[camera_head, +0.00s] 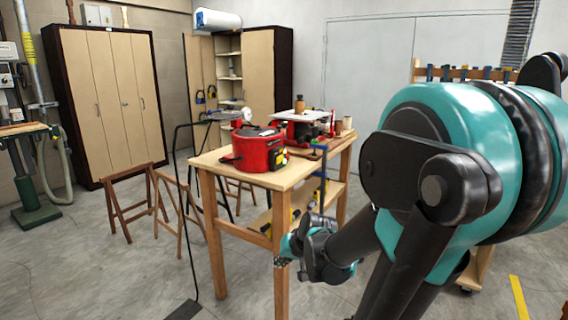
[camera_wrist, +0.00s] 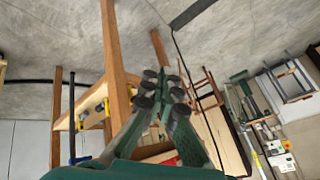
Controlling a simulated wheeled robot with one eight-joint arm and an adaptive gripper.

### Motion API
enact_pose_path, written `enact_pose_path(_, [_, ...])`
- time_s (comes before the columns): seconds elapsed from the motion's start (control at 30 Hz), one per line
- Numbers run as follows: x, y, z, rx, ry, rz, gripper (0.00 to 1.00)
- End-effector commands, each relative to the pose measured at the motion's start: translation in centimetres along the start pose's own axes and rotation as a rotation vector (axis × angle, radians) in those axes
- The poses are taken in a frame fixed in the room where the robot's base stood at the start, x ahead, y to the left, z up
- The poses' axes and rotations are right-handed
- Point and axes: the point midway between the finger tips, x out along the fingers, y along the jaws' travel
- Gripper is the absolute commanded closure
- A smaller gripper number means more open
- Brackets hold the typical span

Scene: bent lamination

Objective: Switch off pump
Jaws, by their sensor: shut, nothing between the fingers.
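A red machine (camera_head: 260,149) with a dark top and a yellow-and-black front part stands on the near end of a wooden table (camera_head: 205,160); it may be the pump. No switch on it can be made out. My gripper (camera_head: 282,262) is low in front of the table, below the tabletop and near a front leg, apart from the red machine. In the wrist view my gripper (camera_wrist: 161,88) is shut and empty, with floor and table legs beyond it. A small red patch shows behind the fingers there, too hidden to identify.
A second red machine (camera_head: 300,130) stands farther back on the table. Folding wooden trestles (camera_head: 175,205) and a thin black stand (camera_head: 176,200) are left of the table. Tall cabinets (camera_head: 103,100) line the back. Open floor (camera_head: 120,250) lies at the left front.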

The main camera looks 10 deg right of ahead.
Motion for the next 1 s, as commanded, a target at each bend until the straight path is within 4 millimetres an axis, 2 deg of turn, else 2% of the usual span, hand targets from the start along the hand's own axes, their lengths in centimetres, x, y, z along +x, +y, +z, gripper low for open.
enact_pose_path(0.03, [0.4, -0.9, -2.7, 0.054, 0.041, -0.053, 1.00])
enact_pose_path(0.1, [0.8, -2.0, -6.1, 0.130, 0.101, -0.131, 1.00])
enact_pose_path(0.2, [1.0, -3.1, -11.2, 0.244, 0.187, -0.237, 1.00])
enact_pose_path(0.3, [0.9, -3.3, -16.4, 0.363, 0.276, -0.336, 1.00])
enact_pose_path(0.47, [0.3, -1.9, -24.5, 0.564, 0.421, -0.483, 1.00])
enact_pose_path(0.6, [-0.4, 0.8, -30.5, 0.736, 0.537, -0.595, 1.00])
enact_pose_path(0.7, [-0.9, 3.0, -33.6, 0.839, 0.602, -0.655, 1.00])
enact_pose_path(0.8, [-1.2, 4.8, -35.7, 0.915, 0.650, -0.697, 1.00])
enact_pose_path(1.0, [-1.5, 6.5, -37.4, 0.985, 0.690, -0.735, 1.00])
